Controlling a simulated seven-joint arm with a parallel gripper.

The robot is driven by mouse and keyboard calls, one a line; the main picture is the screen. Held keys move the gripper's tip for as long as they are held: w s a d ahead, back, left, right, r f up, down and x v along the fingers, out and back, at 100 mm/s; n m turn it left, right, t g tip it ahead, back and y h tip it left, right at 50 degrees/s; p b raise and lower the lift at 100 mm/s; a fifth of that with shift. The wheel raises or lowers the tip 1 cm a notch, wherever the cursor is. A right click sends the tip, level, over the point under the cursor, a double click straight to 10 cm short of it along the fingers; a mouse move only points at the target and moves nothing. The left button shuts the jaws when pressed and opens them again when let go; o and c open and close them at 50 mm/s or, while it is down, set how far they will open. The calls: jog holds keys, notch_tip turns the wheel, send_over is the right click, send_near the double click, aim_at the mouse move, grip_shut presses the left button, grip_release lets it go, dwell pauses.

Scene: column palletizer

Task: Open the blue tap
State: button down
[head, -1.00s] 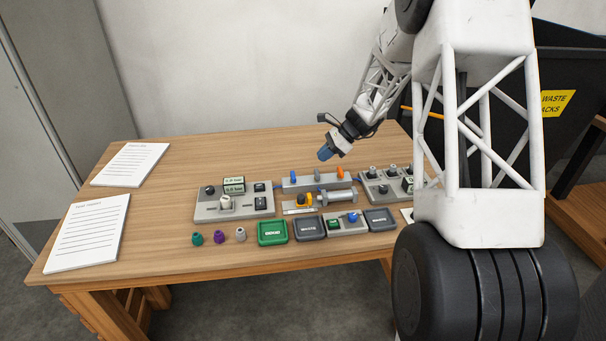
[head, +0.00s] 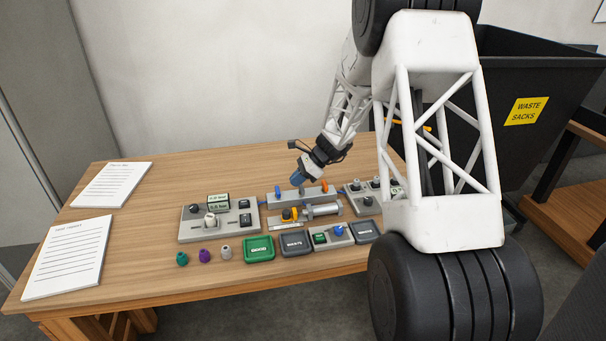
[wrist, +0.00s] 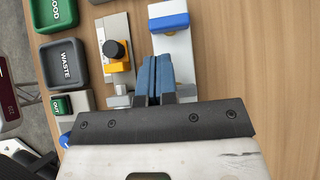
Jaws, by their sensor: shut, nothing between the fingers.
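The blue tap (head: 278,191) is at the left end of a grey valve block (head: 288,201) on the bench. In the wrist view, the blue tap (wrist: 169,21) shows as a blue handle lying across the pale block, ahead of my fingertips. My gripper (head: 296,180) has blue fingers, pressed together and empty. It is over the middle of the block, to the right of the blue tap and apart from it. The wrist view shows the closed fingertips (wrist: 155,68) pointing toward the tap's side. The middle of the block is partly hidden by my gripper.
An orange tap (head: 324,187) is at the block's right end. A yellow-and-black fixture (head: 288,215) lies just in front. A control panel (head: 190,228) stands left, another right. Green and grey trays (head: 258,248) line the front. The bench behind the block is clear.

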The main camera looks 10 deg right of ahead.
aim_at(278, 192)
jog(key=shift+x, duration=2.25)
